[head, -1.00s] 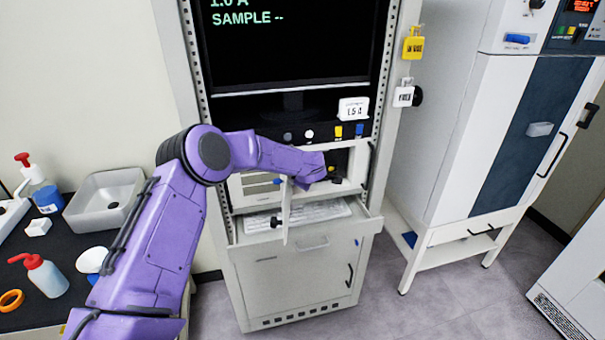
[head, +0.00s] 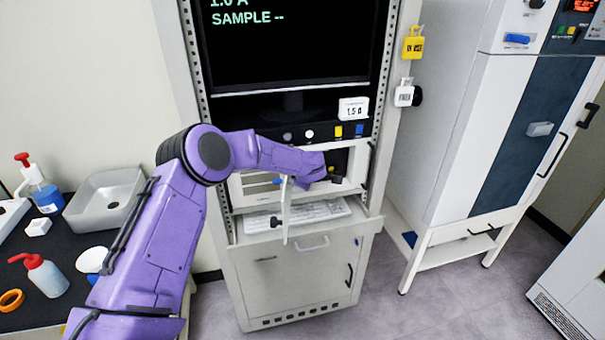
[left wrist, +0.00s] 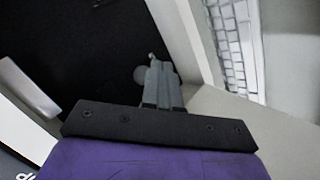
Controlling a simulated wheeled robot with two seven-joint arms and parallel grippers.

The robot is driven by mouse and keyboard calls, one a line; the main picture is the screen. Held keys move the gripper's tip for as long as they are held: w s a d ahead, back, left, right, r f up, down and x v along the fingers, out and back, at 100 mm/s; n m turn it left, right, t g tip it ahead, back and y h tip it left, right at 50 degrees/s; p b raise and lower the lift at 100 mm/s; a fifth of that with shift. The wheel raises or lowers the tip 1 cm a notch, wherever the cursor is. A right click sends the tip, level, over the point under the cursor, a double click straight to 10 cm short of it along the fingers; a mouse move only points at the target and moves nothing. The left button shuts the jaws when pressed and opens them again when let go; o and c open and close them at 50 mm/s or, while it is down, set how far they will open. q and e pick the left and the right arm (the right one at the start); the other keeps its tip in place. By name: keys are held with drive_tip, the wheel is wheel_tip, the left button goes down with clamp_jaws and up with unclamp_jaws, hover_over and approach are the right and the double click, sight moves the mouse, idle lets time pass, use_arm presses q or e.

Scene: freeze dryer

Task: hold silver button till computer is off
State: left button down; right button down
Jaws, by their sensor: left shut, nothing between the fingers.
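In the left wrist view my left gripper (left wrist: 158,68) is shut and empty. A small round silver-grey button (left wrist: 140,75) shows against a dark surface, right beside the fingertips. I cannot tell whether they touch it. The computer screen (head: 290,50) above is lit with green text, "1.0 A" and "SAMPLE --". My right gripper is not in view.
A narrow white door (head: 287,212) stands open below my left wrist. A keyboard (head: 312,212) lies on a pulled-out drawer; it also shows in the left wrist view (left wrist: 232,45). A black panel with several coloured buttons (head: 338,131) sits above the bay. Yellow (head: 413,43) and white tags hang on the right post.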

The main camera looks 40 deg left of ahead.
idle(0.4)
use_arm(q)
drive_tip(key=shift+w+a+r+p, duration=0.1)
drive_tip(key=shift+w+a+p, duration=0.15)
drive_tip(key=shift+p, duration=0.25)
drive_tip(key=shift+a, duration=0.1)
drive_tip(key=shift+w+a+p, duration=0.3)
drive_tip(key=shift+w+a, duration=0.05)
drive_tip(key=shift+a, duration=0.05)
idle(1.9)
idle(0.9)
drive_tip(key=shift+s+d, duration=0.55)
drive_tip(key=shift+s, duration=0.15)
